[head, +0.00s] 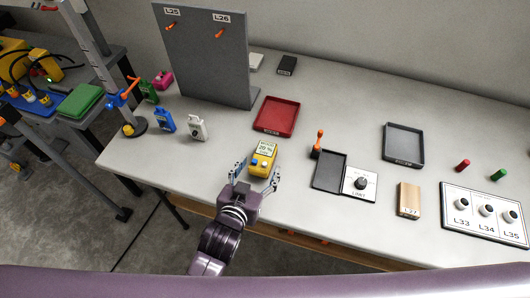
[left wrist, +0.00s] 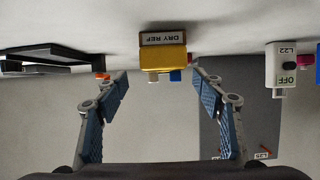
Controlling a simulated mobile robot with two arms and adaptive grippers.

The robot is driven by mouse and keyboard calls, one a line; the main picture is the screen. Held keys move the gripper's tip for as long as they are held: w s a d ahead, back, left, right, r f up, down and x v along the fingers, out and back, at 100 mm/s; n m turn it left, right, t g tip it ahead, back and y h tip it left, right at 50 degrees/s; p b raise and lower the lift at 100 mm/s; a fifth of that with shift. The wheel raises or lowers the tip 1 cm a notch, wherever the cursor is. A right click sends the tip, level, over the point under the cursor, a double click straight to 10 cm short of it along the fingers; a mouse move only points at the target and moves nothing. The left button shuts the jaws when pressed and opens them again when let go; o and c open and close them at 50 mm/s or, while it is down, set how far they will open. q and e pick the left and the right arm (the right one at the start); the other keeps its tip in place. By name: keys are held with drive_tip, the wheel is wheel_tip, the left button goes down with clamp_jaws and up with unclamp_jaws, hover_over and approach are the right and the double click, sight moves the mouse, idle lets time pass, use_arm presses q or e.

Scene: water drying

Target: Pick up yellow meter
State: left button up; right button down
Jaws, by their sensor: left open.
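The yellow meter (head: 262,160) stands on the grey table near its front edge, with a small display and a blue and a white knob on it. In the left wrist view, which looks upside down, the yellow meter (left wrist: 164,60) shows a "DRY REF" label. My left gripper (head: 255,175) is at the near side of the meter, with its two fingers spread. In the left wrist view the open fingers (left wrist: 160,92) are to either side of the meter in the picture, with no visible contact. Nothing is held. My right gripper is not in view.
A red tray (head: 277,114) lies behind the meter. A white device (head: 197,128) and a blue one (head: 166,121) stand to the left. A dark tray (head: 329,171) and a dial box (head: 361,184) lie to the right. A grey upright panel (head: 206,60) stands behind.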

sight(262, 159)
use_arm(q)
drive_tip(key=shift+w+d+f, duration=0.1)
drive_tip(key=shift+w+f, duration=0.1)
drive_tip(key=shift+w, duration=0.5)
drive_tip(key=x, duration=0.3)
drive_tip(key=shift+w+f+p, duration=0.25)
drive_tip(key=shift+w+p, duration=0.05)
drive_tip(key=shift+w, duration=0.05)
drive_tip(key=shift+w+f, duration=0.15)
drive_tip(key=shift+w, duration=0.05)
drive_tip(key=shift+c, duration=0.2)
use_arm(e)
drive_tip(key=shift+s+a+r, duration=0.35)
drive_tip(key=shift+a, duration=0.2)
use_arm(q)
drive_tip(key=c, duration=1.5)
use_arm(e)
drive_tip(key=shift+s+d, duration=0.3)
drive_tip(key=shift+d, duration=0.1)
use_arm(q)
drive_tip(key=shift+c, duration=0.2)
wheel_tip(262, 159, up, 20)
drive_tip(key=p, duration=0.1)
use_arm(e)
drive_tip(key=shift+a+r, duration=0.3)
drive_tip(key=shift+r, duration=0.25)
